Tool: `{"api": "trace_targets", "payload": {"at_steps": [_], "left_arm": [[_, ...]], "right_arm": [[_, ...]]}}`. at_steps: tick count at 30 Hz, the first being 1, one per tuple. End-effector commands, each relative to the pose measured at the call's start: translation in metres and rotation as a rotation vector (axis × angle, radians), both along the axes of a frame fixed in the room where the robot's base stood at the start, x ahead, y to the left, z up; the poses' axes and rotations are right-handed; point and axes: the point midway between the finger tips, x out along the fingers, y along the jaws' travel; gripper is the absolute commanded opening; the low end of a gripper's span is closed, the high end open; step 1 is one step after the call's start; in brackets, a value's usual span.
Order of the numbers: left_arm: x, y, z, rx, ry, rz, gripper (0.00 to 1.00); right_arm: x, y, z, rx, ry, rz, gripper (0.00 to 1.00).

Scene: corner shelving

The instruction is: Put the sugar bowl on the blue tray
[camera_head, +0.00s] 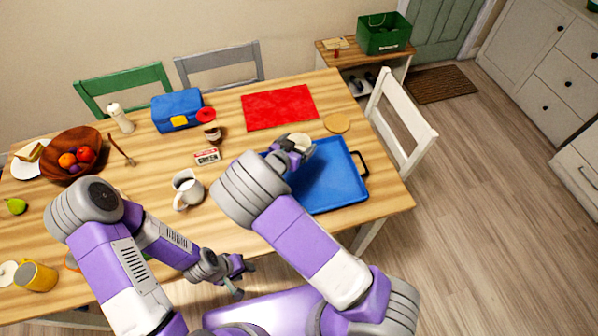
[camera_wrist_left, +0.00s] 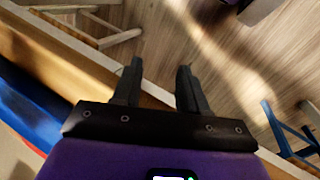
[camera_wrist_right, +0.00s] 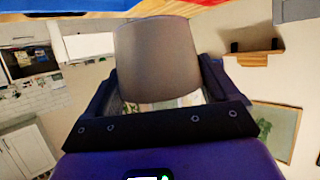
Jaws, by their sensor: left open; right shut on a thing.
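The blue tray (camera_head: 335,182) lies at the right end of the wooden table, its left part hidden by my right arm. My right gripper (camera_head: 296,152) is shut on a pale sugar bowl (camera_head: 299,141) at the tray's far left corner. I cannot tell whether the bowl touches the tray. In the right wrist view the bowl (camera_wrist_right: 157,60) fills the space between the fingers, its side plain and beige. My left gripper (camera_head: 238,275) is open and empty by the table's front edge; its spread fingers (camera_wrist_left: 157,88) show in the left wrist view.
A red mat (camera_head: 280,107) and a round cork coaster (camera_head: 337,123) lie behind the tray. A white jug (camera_head: 187,190), a small labelled box (camera_head: 206,156) and a brown jar (camera_head: 213,136) stand left of my right arm. The tray's visible surface is clear.

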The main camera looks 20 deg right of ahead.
Motion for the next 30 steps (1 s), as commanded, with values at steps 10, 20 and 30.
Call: {"api": "trace_targets", "payload": {"at_steps": [10, 20, 30], "left_arm": [[0.0, 0.0, -0.014, 0.0, 0.0, 0.0, 0.43], [0.0, 0.0, -0.021, 0.0, 0.0, 0.0, 0.43], [0.0, 0.0, -0.022, 0.0, 0.0, 0.0, 0.43]], "right_arm": [[0.0, 0.0, -0.058, -0.003, 0.0, -0.002, 0.48], [0.0, 0.0, -0.093, -0.002, 0.001, -0.002, 0.48], [0.0, 0.0, -0.099, 0.0, -0.001, -0.004, 0.48]]}}
